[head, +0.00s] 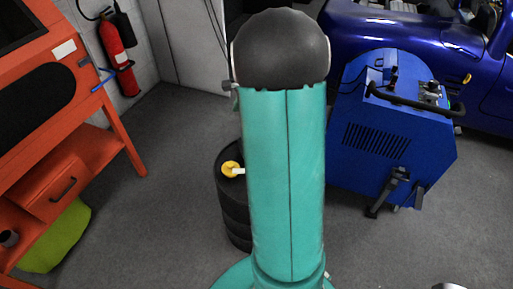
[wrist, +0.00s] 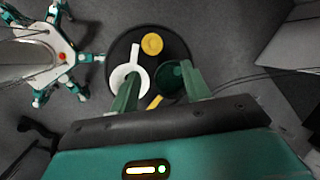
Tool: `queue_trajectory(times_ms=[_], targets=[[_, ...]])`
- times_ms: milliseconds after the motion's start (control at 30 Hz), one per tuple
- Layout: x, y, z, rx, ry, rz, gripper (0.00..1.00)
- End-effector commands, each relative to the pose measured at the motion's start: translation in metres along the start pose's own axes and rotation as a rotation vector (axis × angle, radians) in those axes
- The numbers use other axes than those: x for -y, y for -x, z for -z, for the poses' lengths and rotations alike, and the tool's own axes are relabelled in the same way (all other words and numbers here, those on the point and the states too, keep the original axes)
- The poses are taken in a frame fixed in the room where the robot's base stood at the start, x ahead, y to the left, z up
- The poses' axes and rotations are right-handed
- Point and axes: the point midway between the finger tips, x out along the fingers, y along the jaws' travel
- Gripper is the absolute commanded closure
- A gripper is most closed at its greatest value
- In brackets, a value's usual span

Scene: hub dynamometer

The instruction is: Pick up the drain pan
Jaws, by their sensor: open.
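In the wrist view, my gripper (wrist: 160,73) is open, with its two green fingers apart over a round black stand. On the stand are a white round piece with a straight handle (wrist: 119,77), a dark green round piece (wrist: 168,79) and a yellow round piece (wrist: 152,43). I cannot tell for certain which is the drain pan. The left finger overlaps the white piece in the picture; the right finger overlaps the edge of the dark green one. I cannot tell whether they touch. In the head view my arm hides the gripper and most of the stand top.
The black stand (head: 233,210) looks like a ribbed stack or drum. A blue machine (head: 385,145) stands right of it, before a blue car (head: 415,35). An orange cabinet (head: 60,150) and a fire extinguisher (head: 117,55) are left. Grey floor is clear between cabinet and stand.

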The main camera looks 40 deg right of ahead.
Motion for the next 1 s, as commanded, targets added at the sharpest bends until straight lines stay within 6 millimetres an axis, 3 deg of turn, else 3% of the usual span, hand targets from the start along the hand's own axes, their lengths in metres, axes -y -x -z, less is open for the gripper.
queue_trajectory(times_ms=[33,200,300,433,600,767,1000], targets=[[-0.002,-0.015,0.032,-0.003,-0.106,-0.003,0.53],[-0.015,-0.057,0.126,-0.01,-0.441,0.008,0.53],[-0.032,-0.081,0.179,-0.017,-0.627,0.016,0.53],[-0.056,-0.107,0.232,-0.025,-0.816,0.028,0.53],[-0.073,-0.124,0.263,-0.029,-0.935,0.037,0.53],[-0.075,-0.143,0.267,-0.029,-0.951,0.037,0.53],[-0.074,-0.19,0.268,-0.029,-0.948,0.036,0.53]])
